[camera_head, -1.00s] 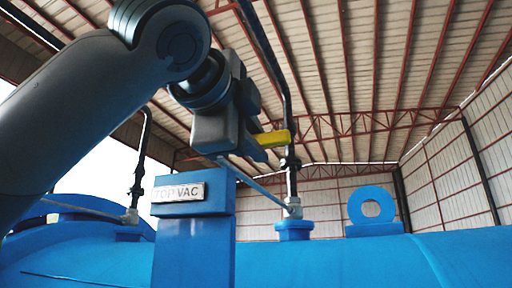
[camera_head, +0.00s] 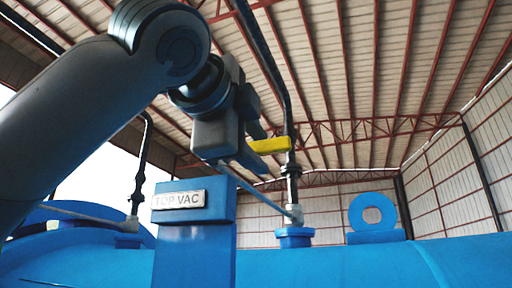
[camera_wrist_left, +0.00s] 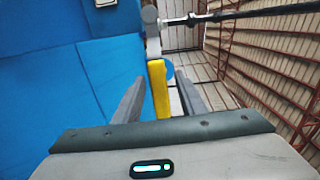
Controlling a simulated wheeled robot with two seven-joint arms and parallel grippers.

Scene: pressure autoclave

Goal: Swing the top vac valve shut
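The top vac valve has a yellow handle (camera_head: 270,145) beside a dark vertical pipe, behind the blue post with the TOP VAC label (camera_head: 180,199). My left gripper (camera_head: 252,158) is at this handle, above the post, and partly covers it in the head view. In the left wrist view the yellow handle (camera_wrist_left: 158,90) runs between the two grey fingers of my left gripper (camera_wrist_left: 161,85). The fingers are apart, with a gap showing on each side of the handle. My right gripper is not in view.
The blue vessel (camera_head: 330,264) spans the bottom of the head view. A blue lifting ring (camera_head: 358,213) stands at the right. Another dark pipe (camera_head: 138,185) rises at the left. The space right of the valve pipe is open up to the roof.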

